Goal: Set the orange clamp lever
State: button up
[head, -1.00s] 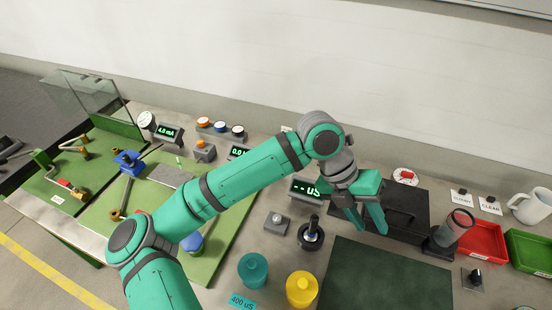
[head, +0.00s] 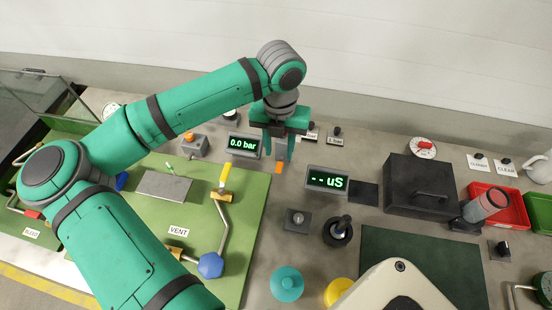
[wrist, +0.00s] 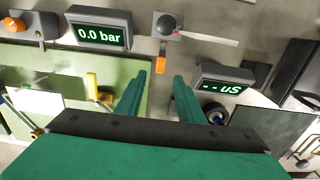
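The small orange lever (head: 279,168) shows just below my fingertips in the head view. In the wrist view the orange lever (wrist: 161,60) hangs from a grey block with a dark round knob (wrist: 166,24), from which a pale pointer reaches right. My gripper (head: 278,153) points down above the bench with its fingers apart. In the wrist view the open gripper (wrist: 161,78) has the lever just beyond its fingertips, roughly in line with the gap, with nothing held. In the head view my gripper hides most of the block.
The 0.0 bar display (head: 244,147) stands left of my gripper, and the uS display (head: 327,181) to the right. A yellow-handled valve (head: 225,177) stands on the green board. A black case (head: 425,187) is further right. An orange knob (head: 189,135) sits on another grey box.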

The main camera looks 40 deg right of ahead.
aim_at(279, 168)
notch_tip(279, 168, down, 7)
jog(key=shift+s+f, duration=0.1)
dwell(0.4)
grip_shut()
